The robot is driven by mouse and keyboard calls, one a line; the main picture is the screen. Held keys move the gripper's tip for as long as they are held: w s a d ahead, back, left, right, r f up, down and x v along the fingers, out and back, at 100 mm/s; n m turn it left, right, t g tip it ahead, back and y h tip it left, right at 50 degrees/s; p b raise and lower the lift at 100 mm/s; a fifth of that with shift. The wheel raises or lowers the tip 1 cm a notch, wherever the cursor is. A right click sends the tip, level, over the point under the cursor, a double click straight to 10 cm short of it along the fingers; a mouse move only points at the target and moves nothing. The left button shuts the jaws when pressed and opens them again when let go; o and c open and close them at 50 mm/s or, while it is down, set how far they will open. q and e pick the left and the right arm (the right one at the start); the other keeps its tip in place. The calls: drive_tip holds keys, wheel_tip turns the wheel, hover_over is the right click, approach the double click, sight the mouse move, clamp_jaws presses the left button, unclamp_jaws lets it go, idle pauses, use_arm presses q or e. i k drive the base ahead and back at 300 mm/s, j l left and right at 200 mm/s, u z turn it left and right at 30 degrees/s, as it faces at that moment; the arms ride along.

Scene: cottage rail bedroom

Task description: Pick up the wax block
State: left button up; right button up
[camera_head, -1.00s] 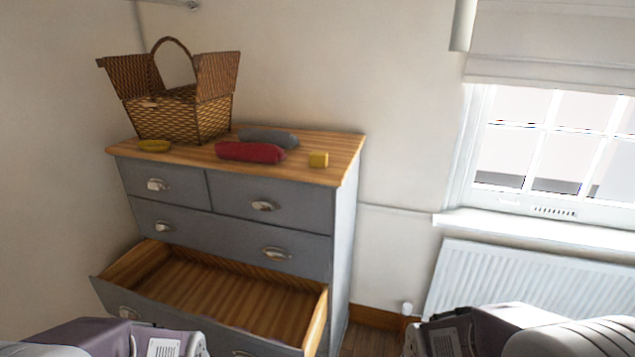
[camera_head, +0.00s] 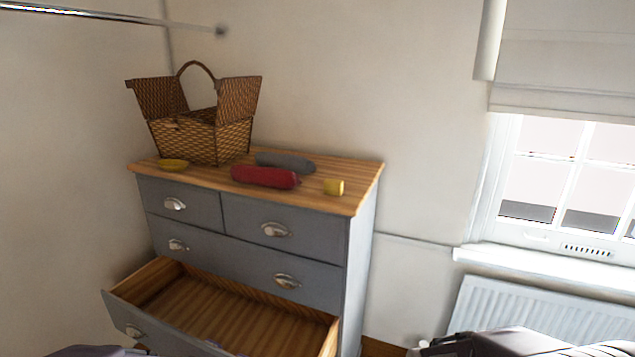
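Parts of both my arms show at the bottom edge of the head view, left and right. Neither gripper's fingers are in view, and nothing of mine touches the block.
A lower drawer (camera_head: 225,310) is pulled open and juts forward. A radiator (camera_head: 540,305) stands under the window.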

sight(331, 187)
drive_tip(key=i+l+u, duration=0.3)
drive_tip(key=l+u, duration=0.15)
drive_tip(key=i+l+u, duration=0.15)
drive_tip(key=l+u, duration=0.3)
drive_tip(key=l, duration=0.25)
drive_tip(key=i+l+u, duration=0.1)
drive_tip(key=l+u, duration=0.35)
drive_tip(key=l, duration=0.25)
drive_tip(key=l+u, duration=0.45)
drive_tip(key=l, duration=0.2)
